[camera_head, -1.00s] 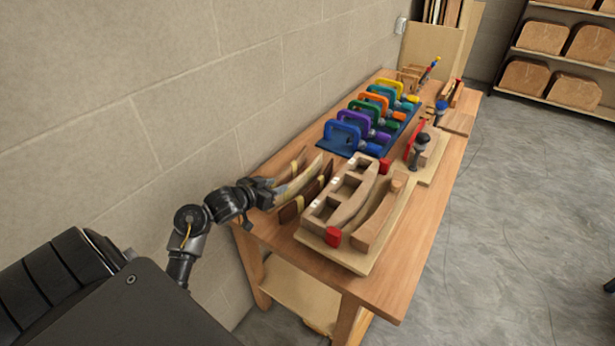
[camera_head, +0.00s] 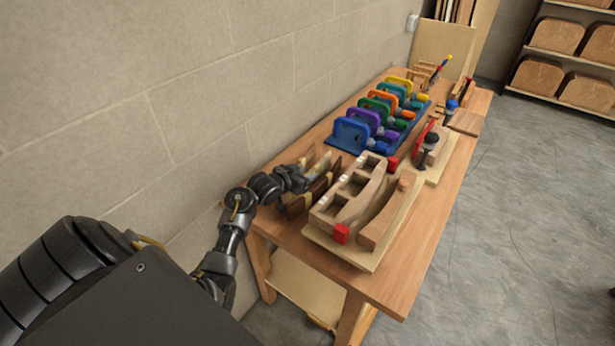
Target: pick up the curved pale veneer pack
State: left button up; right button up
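The curved pale veneer pack (camera_head: 322,163) stands at the near left of the workbench, partly hidden by my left gripper. A dark brown curved pack (camera_head: 327,182) with pale bands is beside it on the right. My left gripper (camera_head: 303,179) is at the near end of the pale pack and overlaps it in the view. The fingers are small and dark, so I cannot tell whether they are apart or shut on the pack. My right gripper is not in view.
A wooden bending form (camera_head: 352,206) with red end pieces sits on a pale board (camera_head: 343,250) just right of the packs. Several coloured clamps (camera_head: 364,137) stand in a blue rack behind. A block wall (camera_head: 215,120) runs close along the left.

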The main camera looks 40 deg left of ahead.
pick_arm(q)
jog(key=shift+w+f, duration=0.25)
jog(key=shift+w, duration=0.25)
jog(key=shift+c, duration=0.7)
grip_shut()
